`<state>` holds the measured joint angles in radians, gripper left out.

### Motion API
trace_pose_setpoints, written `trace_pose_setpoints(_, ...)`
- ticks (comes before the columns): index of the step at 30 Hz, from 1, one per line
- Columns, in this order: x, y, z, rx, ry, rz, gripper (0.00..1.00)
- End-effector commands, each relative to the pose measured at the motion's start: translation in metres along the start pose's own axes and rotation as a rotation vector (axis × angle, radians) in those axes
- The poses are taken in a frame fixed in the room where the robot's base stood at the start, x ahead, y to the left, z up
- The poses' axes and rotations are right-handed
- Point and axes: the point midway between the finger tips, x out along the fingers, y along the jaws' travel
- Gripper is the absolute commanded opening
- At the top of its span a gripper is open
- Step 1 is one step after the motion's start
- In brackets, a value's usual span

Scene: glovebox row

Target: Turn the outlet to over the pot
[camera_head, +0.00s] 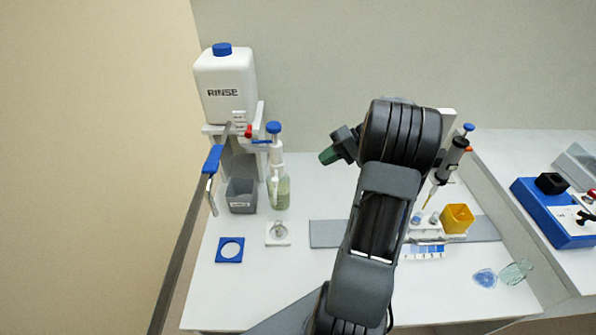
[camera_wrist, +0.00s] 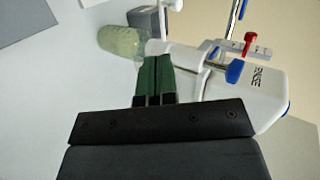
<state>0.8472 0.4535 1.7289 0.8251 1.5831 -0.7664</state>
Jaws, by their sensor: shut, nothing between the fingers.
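The outlet, a metal spout with a blue sleeve (camera_head: 212,159), comes from the white RINSE container (camera_head: 226,84) at the back left. It points toward the front left, and its bent tip hangs left of the grey pot, not above it. The square grey pot (camera_head: 242,196) stands on the bench below the container. In the wrist view the pot (camera_wrist: 147,20) shows at the top and the spout's metal tube (camera_wrist: 231,22) at upper right. My gripper (camera_head: 329,156) is shut and empty, up in the air right of the spout; its green fingers (camera_wrist: 156,75) point toward the bottle.
A pump bottle (camera_head: 279,185) with a blue top stands right of the pot, between it and my gripper. A red knob (camera_head: 248,130) sits by the spout's root. A pipette stand and yellow tub (camera_head: 457,218) are right.

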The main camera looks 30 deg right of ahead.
Motion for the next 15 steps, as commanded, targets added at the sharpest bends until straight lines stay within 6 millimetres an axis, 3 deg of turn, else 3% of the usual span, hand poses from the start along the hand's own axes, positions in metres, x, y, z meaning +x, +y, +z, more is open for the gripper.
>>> trace_pose_setpoints(15, 0.088, 0.004, -0.001, 0.000, 0.002, -0.010, 0.00)
